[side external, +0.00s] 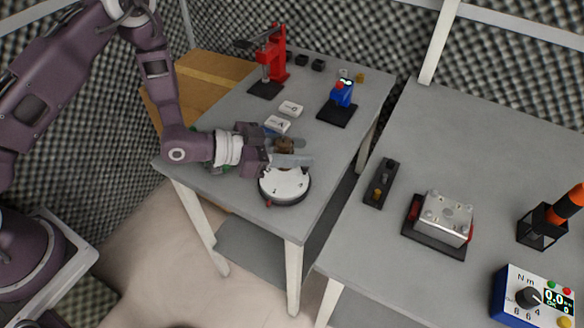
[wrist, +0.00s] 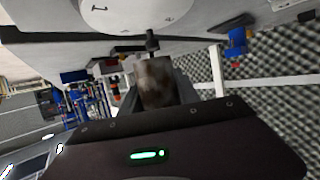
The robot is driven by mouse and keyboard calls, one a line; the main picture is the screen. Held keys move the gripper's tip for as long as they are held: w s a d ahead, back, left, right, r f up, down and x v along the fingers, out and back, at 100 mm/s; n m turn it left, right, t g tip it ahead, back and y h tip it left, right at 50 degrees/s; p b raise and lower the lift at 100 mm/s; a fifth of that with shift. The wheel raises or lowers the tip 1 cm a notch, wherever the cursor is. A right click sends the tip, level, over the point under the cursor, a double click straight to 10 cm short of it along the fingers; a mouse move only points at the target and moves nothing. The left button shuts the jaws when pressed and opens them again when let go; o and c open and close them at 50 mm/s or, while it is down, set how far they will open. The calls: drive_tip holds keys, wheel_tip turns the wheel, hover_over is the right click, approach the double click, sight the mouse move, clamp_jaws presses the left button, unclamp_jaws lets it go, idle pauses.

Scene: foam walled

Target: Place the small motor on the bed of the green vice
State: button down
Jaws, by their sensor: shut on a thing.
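My gripper (side external: 291,152) is shut on a small brownish cylinder, which I take to be the small motor (side external: 284,145). It is held above the back edge of a white round dial plate on the left table. In the wrist view the motor (wrist: 157,82) shows as a brown-grey blurred cylinder between the fingers (wrist: 157,90). The green vice is mostly hidden: only a small green patch (side external: 224,168) shows under my wrist, and I cannot tell for sure that it is the vice. Its bed is not visible.
The white round plate (side external: 284,184) stands under my gripper, near the table's front edge. A red press (side external: 275,58), white blocks (side external: 290,108) and a blue device (side external: 342,93) stand farther back. The right table (side external: 460,120) carries a grey box device (side external: 443,217) and other tools.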

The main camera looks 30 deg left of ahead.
sight(296, 176)
wheel_tip(296, 176, down, 4)
drive_tip(key=shift+f, duration=0.25)
drive_tip(key=shift+f, duration=0.1)
drive_tip(key=c, duration=0.9)
unclamp_jaws()
drive_tip(key=shift+f, duration=0.1)
drive_tip(key=v, duration=0.6)
drive_tip(key=shift+a+f, duration=0.2)
drive_tip(key=shift+a, duration=0.1)
drive_tip(key=shift+s+a+r, duration=0.2)
drive_tip(key=shift+s+a, duration=0.05)
drive_tip(key=shift+s, duration=0.05)
drive_tip(key=c, duration=0.4)
